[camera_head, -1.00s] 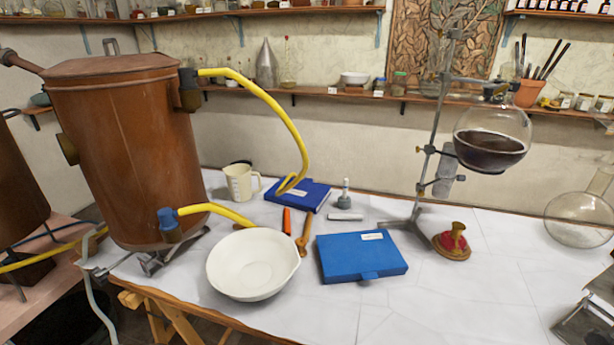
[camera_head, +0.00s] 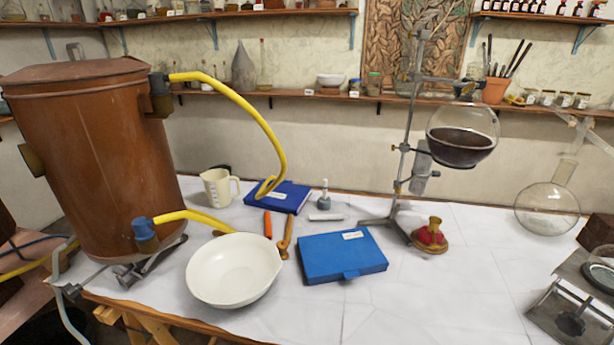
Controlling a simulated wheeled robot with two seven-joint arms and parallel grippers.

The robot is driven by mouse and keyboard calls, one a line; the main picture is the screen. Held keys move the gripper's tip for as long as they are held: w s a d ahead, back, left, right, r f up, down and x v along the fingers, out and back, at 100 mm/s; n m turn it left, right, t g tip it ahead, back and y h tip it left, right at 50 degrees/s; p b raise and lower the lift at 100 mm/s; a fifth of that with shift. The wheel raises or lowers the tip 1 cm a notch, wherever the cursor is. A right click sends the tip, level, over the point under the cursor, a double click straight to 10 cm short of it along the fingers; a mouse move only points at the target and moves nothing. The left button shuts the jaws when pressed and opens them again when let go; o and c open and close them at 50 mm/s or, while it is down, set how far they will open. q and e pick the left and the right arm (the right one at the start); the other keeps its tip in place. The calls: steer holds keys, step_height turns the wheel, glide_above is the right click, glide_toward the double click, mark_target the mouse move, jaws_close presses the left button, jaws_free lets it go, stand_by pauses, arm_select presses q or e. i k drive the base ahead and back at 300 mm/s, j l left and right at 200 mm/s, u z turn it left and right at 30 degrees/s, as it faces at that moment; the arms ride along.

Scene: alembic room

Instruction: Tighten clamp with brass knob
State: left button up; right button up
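A metal lab stand (camera_head: 402,150) rises from the white table right of the middle, with clamp fittings along its rod. A round flask (camera_head: 462,135) of dark liquid is held on the stand's right side. A small clamp fitting (camera_head: 402,148) sits on the rod near the flask's level, and a lower one (camera_head: 400,185) sits beneath it. I cannot make out a brass knob on them at this size. A brass-coloured piece with a red middle (camera_head: 430,236) stands on the table right of the stand's foot. Neither gripper shows.
A blue case (camera_head: 341,256), a white bowl (camera_head: 234,270), hand tools (camera_head: 287,234) and a beaker (camera_head: 218,187) occupy the table. A large copper vessel (camera_head: 95,165) with yellow hoses stands left. A glass flask (camera_head: 547,209) and metal device (camera_head: 572,315) stand right. The front right middle is clear.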

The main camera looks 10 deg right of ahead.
mark_target(473, 84)
steer(key=i+l+z, duration=0.1)
steer(key=z, duration=0.3)
steer(key=i+z, duration=0.25)
steer(key=z, duration=0.15)
steer(key=i+z, duration=0.25)
steer(key=z, duration=0.15)
